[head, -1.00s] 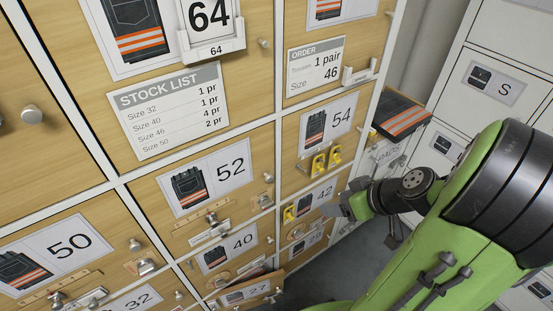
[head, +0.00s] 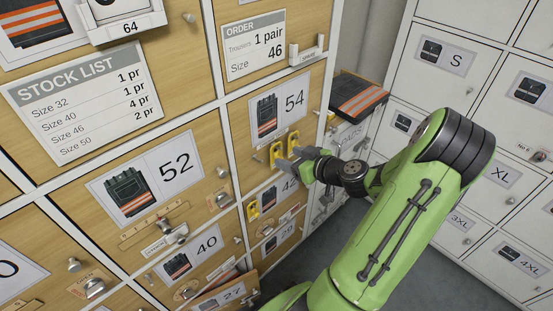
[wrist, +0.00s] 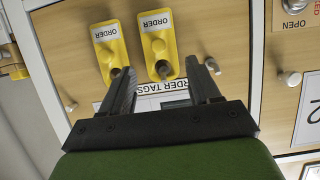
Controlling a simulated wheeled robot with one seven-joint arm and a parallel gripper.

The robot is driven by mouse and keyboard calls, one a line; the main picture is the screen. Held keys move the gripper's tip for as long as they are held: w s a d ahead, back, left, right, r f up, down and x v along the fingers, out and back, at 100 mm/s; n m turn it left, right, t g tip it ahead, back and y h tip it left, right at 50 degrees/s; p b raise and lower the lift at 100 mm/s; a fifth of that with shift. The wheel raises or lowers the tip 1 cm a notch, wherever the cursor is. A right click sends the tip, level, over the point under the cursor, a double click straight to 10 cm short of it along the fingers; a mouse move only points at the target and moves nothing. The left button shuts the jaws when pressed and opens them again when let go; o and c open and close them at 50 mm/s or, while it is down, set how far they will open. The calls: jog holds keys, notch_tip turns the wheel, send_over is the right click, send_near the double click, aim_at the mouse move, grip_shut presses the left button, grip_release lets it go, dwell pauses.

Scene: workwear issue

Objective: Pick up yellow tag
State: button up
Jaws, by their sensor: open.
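Two yellow tags marked ORDER hang side by side on pegs on the wooden door marked 54. In the wrist view, upside down, one tag (wrist: 162,62) lies ahead of the space between my fingers, and the other tag (wrist: 108,42) is ahead of the left finger. Contact cannot be told.
Another yellow tag (head: 253,210) hangs lower, by the 42 door. Knobs and latches stick out from the wooden doors. Folded trousers (head: 358,95) rest right of the cabinet. White lockers (head: 450,70) stand at the right; grey floor lies between.

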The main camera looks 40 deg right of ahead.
aim_at(277, 154)
jog(key=x, duration=0.4)
jog(key=shift+f, duration=0.15)
jog(key=c, duration=0.8)
jog(key=s, duration=0.6)
jog(key=s+r, duration=0.1)
jog(key=s, duration=0.5)
jog(key=s+p, duration=0.1)
jog(key=s, duration=0.5)
jog(key=shift+d+r, duration=0.25)
jog(key=shift+r, duration=0.1)
